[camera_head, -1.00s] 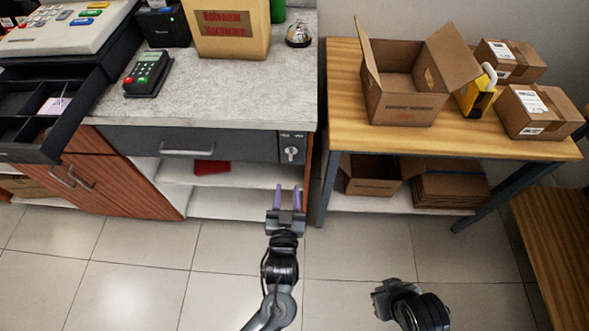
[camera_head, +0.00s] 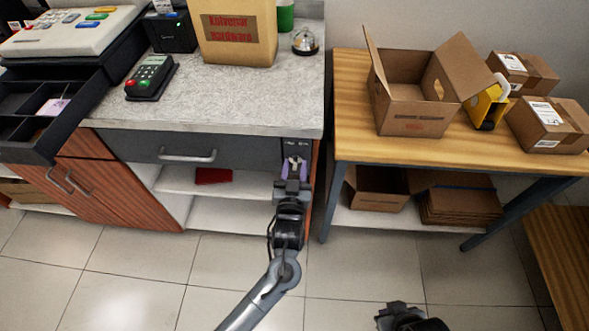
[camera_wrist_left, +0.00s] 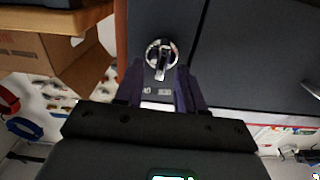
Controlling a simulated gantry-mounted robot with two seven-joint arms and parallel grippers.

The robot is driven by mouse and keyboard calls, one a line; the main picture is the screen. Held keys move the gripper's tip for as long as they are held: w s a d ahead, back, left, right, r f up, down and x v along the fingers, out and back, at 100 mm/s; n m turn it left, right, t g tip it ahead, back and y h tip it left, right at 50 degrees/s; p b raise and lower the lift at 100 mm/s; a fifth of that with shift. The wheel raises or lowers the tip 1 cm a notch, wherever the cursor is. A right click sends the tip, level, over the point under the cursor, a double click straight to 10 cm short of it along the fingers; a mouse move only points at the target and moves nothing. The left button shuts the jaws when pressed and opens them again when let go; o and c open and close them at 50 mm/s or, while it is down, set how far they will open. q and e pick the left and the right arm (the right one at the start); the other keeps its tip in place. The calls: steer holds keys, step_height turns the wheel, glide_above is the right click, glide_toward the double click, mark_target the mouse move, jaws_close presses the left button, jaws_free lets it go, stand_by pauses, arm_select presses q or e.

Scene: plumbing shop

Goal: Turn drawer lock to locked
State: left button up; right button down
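The drawer lock (camera_wrist_left: 161,52) is a round silver cylinder with a key or knob in it, seen in the left wrist view on the dark drawer front (camera_head: 135,146). My left gripper (camera_head: 295,166) is at the drawer's right end, in front of the lock panel (camera_head: 296,145). In the left wrist view my left gripper (camera_wrist_left: 158,78) is open, its purple fingers apart on either side just below the lock; the silver part shows between their tips. I cannot tell whether they touch it. My right gripper (camera_head: 392,312) is low in the head view, away from the drawer; its fingers are unclear.
The counter top (camera_head: 225,105) overhangs the drawer, with a card terminal (camera_head: 150,78) and bell (camera_head: 305,42) on it. The drawer handle (camera_head: 187,156) is left of the lock. An open cash drawer (camera_head: 35,112) juts out at left. A wooden table (camera_head: 440,150) stands at right.

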arm_select(q)
steer(key=shift+w, duration=0.2)
jaws_close()
stand_by(0.3)
